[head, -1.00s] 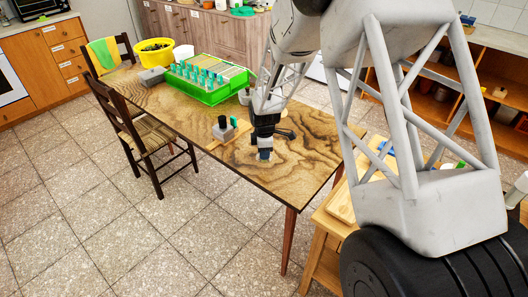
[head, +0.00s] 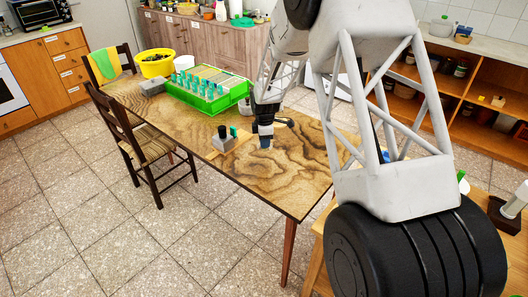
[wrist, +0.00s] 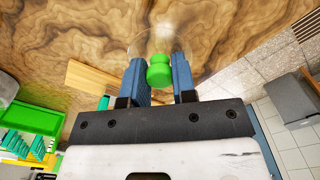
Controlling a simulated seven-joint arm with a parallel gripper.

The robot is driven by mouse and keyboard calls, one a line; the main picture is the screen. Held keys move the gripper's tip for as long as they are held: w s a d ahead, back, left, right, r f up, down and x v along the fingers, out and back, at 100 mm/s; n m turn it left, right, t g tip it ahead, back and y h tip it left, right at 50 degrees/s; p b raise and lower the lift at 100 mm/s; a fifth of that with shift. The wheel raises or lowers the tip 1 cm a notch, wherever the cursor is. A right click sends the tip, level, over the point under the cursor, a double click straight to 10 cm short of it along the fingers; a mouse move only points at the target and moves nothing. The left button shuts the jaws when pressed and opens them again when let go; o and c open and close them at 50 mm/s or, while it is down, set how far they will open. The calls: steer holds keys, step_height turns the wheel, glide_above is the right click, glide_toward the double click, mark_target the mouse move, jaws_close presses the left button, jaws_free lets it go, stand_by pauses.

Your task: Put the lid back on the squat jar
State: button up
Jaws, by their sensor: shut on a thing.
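My gripper (head: 265,145) is low over the right half of the wooden table. In the wrist view its two blue fingers (wrist: 160,80) are shut on the green knob of the lid (wrist: 159,72). A faint, clear round outline shows around the knob; I cannot tell whether it is only the lid's disc or also a clear jar beneath. In the head view the lid is too small and hidden to make out. I cannot pick out the squat jar for certain in either view.
Left of my gripper, a grey block with a dark knob (head: 222,140) stands on a wooden board (head: 236,142). Behind are a green rack (head: 215,103) and a yellow tub (head: 156,65). Chairs (head: 150,140) stand along the left side. The table's near end (head: 285,195) is clear.

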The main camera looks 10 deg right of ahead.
steer(key=w+d+r, duration=0.1)
steer(key=w, duration=0.5)
steer(key=w+d+r, duration=0.2)
steer(key=w, duration=0.5)
steer(key=shift+w+n, duration=0.2)
steer(key=shift+n, duration=0.4)
steer(key=w+d+r, duration=0.1)
steer(key=w, duration=0.3)
steer(key=w+d+r, duration=0.1)
steer(key=w+d, duration=0.1)
steer(key=w, duration=0.2)
steer(key=w+d+r, duration=0.1)
steer(key=w+d, duration=0.1)
steer(key=w, duration=0.2)
steer(key=shift+w+d, duration=0.1)
steer(key=shift+w, duration=0.1)
steer(key=shift+w+d+r, duration=0.2)
steer(key=shift+w+d, duration=0.2)
steer(key=shift+w, duration=0.3)
steer(key=shift+f, duration=0.15)
steer(key=shift+f, duration=3.05)
steer(key=shift+f, duration=0.15)
steer(key=o, duration=1.4)
steer(key=shift+o, duration=0.2)
